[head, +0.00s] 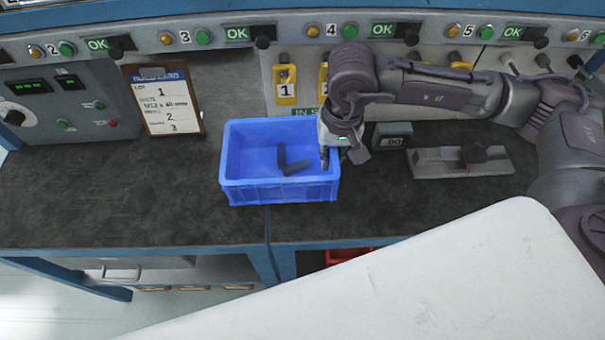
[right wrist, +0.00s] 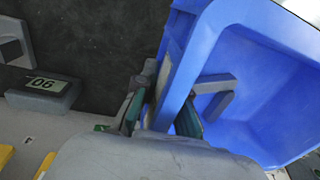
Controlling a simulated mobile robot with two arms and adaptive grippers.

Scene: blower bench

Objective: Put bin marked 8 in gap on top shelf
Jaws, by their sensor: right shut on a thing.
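A blue bin (head: 262,192) sits on the dark bench top in the head view, open side up. A dark angled piece (head: 290,166) lies inside it. No number shows on the sides that I can see. My right gripper (head: 327,158) is at the bin's right wall, shut on its rim. In the right wrist view the fingers (right wrist: 165,112) straddle the wall of the blue bin (right wrist: 262,130), one inside and one outside. No top shelf or gap can be made out. My left gripper is not in view.
A build card (head: 163,100) on a clipboard stands left of the bin. A small display box (head: 390,136) and a grey fixture (head: 435,163) lie to the right. Yellow tags marked 1 (head: 285,88) hang behind. The bench top (head: 120,205) is clear at front left.

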